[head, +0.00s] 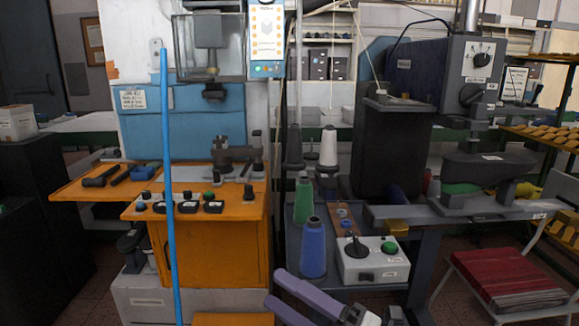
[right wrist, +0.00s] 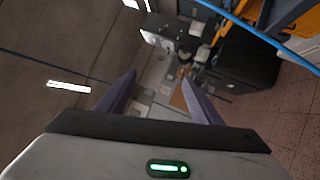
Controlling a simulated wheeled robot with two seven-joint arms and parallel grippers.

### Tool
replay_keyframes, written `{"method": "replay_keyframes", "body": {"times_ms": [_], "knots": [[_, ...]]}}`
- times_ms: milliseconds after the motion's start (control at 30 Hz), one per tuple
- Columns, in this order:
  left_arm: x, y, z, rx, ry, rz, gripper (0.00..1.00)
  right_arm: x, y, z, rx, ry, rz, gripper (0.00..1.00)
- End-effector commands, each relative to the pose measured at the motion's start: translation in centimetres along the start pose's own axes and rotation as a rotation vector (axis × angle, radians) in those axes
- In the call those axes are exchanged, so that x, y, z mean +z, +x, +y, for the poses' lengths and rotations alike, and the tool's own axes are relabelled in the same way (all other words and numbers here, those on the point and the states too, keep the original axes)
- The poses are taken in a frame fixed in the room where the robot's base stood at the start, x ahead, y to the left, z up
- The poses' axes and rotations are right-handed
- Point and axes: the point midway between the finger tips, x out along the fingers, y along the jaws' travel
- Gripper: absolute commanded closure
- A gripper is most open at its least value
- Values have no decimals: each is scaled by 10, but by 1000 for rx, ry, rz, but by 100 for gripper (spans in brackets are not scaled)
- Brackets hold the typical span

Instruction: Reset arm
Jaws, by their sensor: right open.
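My right gripper (head: 290,297) shows at the bottom middle of the head view, its two purple-grey fingers pointing up and left. The fingers are apart with nothing between them. In the right wrist view my right gripper (right wrist: 160,92) is also open and empty, in the air, with a tilted view of the room behind it. My left gripper is not in the head view. No shoe last is clearly held by anything.
An orange workbench (head: 210,250) with a blue pole (head: 166,200) in front stands left. Right are thread cones, including a blue one (head: 313,248), a control box (head: 373,262), a grey machine (head: 450,80) and a red-seated chair (head: 508,278).

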Motion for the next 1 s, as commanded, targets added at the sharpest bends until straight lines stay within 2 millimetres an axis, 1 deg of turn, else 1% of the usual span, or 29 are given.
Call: {"method": "replay_keyframes", "body": {"times_ms": [33, 67, 133, 167, 200, 267, 300, 367, 400, 467, 500, 600, 700, 800, 867, 1000], "knots": [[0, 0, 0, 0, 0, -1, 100, 4, -18, -17, -5, 155, -127, 41], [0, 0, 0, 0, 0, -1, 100, 8, -30, -28, -12, 243, -203, 41], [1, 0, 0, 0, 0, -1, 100, 14, -61, -54, -26, 449, -380, 41], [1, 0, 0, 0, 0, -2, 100, 15, -77, -68, -35, 537, -456, 41], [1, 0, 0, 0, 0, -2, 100, 14, -100, -86, -47, 656, -558, 41], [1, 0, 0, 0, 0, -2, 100, 7, -136, -114, -68, 826, -708, 41], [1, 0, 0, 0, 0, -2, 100, -1, -160, -131, -82, 930, -802, 41], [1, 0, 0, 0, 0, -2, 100, -17, -196, -155, -103, 1075, -936, 41], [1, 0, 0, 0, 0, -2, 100, -31, -219, -169, -117, 1168, -1022, 41], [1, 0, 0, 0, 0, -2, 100, -53, -252, -187, -139, 1291, -1143, 41], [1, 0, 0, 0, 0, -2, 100, -69, -272, -197, -151, 1366, -1216, 41], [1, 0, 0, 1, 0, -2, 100, -106, -312, -213, -179, 1514, -1368, 41], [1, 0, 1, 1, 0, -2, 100, -133, -337, -221, -198, 1611, -1472, 41], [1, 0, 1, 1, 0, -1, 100, -148, -350, -224, -208, 1663, -1528, 41], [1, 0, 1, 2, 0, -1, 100, -152, -353, -225, -210, 1674, -1540, 41], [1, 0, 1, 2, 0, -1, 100, -152, -353, -225, -210, 1674, -1540, 41]]}}
